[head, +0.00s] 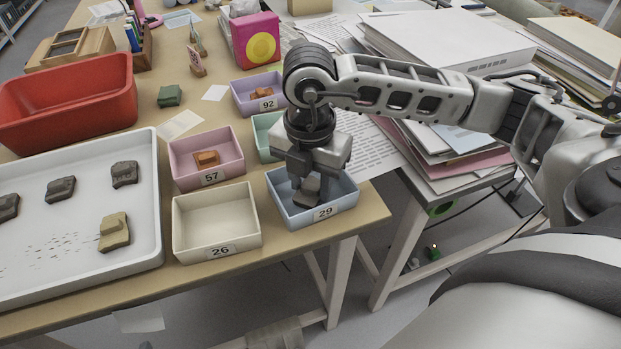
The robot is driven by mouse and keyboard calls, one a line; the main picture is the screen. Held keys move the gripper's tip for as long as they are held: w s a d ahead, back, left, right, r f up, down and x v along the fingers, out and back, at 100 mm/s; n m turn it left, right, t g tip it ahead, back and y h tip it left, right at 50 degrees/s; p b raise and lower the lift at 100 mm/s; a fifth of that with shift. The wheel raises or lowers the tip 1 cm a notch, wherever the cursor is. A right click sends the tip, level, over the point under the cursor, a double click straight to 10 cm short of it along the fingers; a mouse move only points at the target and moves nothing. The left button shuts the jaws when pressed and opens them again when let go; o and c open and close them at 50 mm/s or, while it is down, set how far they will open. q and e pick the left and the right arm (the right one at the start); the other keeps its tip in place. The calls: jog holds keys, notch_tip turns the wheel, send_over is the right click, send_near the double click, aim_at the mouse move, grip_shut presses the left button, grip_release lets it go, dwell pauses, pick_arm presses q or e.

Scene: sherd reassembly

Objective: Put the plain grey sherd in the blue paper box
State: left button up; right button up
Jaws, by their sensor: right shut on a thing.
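The blue paper box (343,204), labelled 29, stands near the table's right front corner. My right gripper (308,186) points down into this box. It is shut on a dark grey sherd (308,192), which is inside the box's walls. I cannot tell whether the sherd touches the box floor, and the fingers hide part of it. My left gripper is not in view.
A white tray (150,200) at left holds several sherds. An empty cream box (216,222), labelled 26, stands beside the blue box. A pink box (180,176) and a purple box (245,103) hold orange-brown sherds. Paper stacks (440,45) fill the back right.

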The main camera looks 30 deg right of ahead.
aim_at(309, 188)
jog(key=shift+f, duration=0.2)
jog(key=o, duration=0.8)
jog(key=shift+c, duration=0.2)
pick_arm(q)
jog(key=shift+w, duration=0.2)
pick_arm(e)
jog(key=shift+o, duration=1.2)
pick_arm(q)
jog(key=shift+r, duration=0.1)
pick_arm(e)
jog(key=shift+r, duration=0.15)
jog(key=shift+r, duration=0.25)
pick_arm(q)
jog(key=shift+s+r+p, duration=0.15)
jog(key=shift+p, duration=0.7)
pick_arm(e)
notch_tip(309, 188, up, 12)
jog(key=shift+a+f, duration=0.15)
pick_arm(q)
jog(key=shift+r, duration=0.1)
pick_arm(e)
jog(key=shift+s, duration=0.1)
